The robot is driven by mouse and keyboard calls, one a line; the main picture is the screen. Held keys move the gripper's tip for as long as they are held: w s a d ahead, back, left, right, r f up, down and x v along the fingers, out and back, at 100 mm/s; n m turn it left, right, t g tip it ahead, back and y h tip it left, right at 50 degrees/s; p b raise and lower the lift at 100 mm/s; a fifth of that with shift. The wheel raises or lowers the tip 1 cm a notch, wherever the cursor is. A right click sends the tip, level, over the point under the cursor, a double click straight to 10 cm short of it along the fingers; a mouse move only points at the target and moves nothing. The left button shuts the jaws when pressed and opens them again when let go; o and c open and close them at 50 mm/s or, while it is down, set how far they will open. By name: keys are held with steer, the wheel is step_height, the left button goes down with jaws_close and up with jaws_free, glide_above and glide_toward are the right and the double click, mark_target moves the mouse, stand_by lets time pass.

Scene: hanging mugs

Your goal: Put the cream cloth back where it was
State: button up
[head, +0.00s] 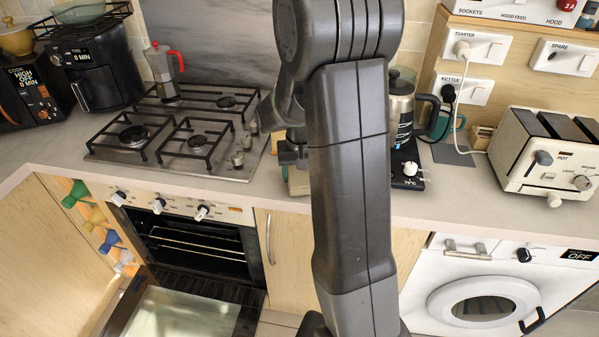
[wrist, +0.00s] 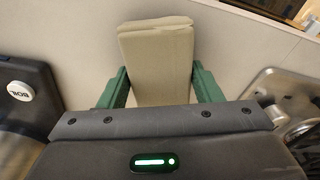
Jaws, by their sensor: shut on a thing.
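The cream cloth (wrist: 157,62) is a folded, flat, oblong pad between the green fingers of my gripper (wrist: 161,88) in the wrist view. A finger lies against each long side of it, and my gripper is shut on it. It is over the pale worktop; I cannot tell whether it touches the surface. In the head view my arm hides most of the gripper, and a small pale part of the cloth (head: 298,183) shows left of the arm, between hob and kettle.
The gas hob (head: 180,130) with its knobs is left of the gripper, and the kettle (head: 402,110) on its black base (head: 408,172) is right. The toaster (head: 545,155) stands further right. The oven door (head: 185,312) hangs open below. The worktop's front edge is close.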

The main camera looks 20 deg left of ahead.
steer(key=shift+f, duration=0.35)
steer(key=o, duration=1.4)
steer(key=shift+c, duration=0.2)
steer(key=shift+r, duration=0.1)
step_height(320, 180, up, 14)
steer(key=s, duration=0.1)
steer(key=shift+s+d+f+b, duration=0.2)
steer(key=shift+d+b, duration=0.25)
